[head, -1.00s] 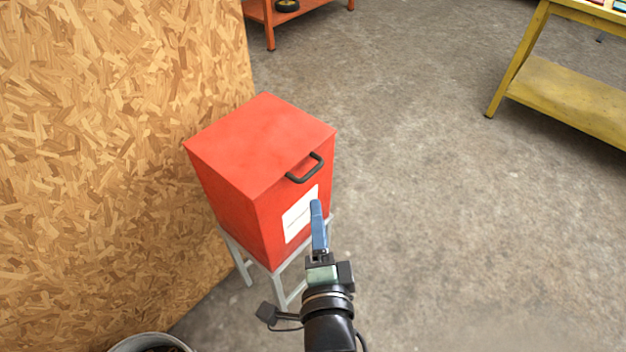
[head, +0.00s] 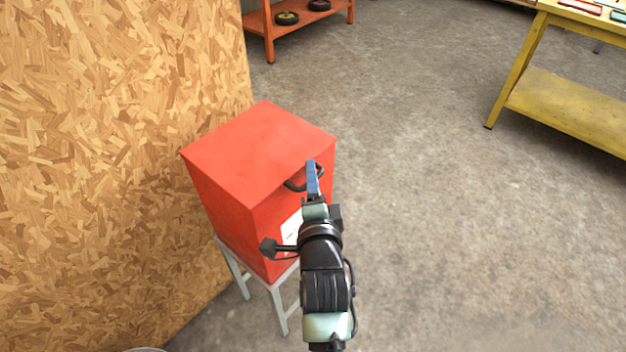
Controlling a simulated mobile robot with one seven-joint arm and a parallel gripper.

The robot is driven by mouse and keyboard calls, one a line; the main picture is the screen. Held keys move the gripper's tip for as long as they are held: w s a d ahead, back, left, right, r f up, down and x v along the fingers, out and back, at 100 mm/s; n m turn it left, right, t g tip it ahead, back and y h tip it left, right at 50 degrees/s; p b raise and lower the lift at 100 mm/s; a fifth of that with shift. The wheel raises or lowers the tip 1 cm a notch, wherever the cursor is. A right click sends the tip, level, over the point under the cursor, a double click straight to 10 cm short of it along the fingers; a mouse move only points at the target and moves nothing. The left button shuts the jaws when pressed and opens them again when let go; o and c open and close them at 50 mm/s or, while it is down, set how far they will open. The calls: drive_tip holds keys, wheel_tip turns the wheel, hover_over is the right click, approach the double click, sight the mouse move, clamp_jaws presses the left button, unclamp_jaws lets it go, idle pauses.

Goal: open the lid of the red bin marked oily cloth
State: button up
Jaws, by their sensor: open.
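The red bin (head: 225,200) stands on a grey metal stand against the wooden wall, its flat lid (head: 258,150) closed. A dark handle (head: 293,186) sits at the lid's front edge, partly hidden by my gripper. A white label (head: 291,228) on the front face is mostly covered by my arm, and its writing cannot be read. My gripper (head: 313,172) is open, its blue fingers at the right part of the handle in the picture. I cannot tell whether they touch the handle or are around it.
A chipboard wall (head: 110,150) rises close on the bin's left. A yellow workbench (head: 570,110) stands at the far right, and an orange shelf (head: 300,14) with wheels is at the back. The concrete floor (head: 430,230) to the right is clear.

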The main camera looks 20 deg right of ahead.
drive_tip(key=shift+w, duration=0.1)
clamp_jaws()
idle(1.4)
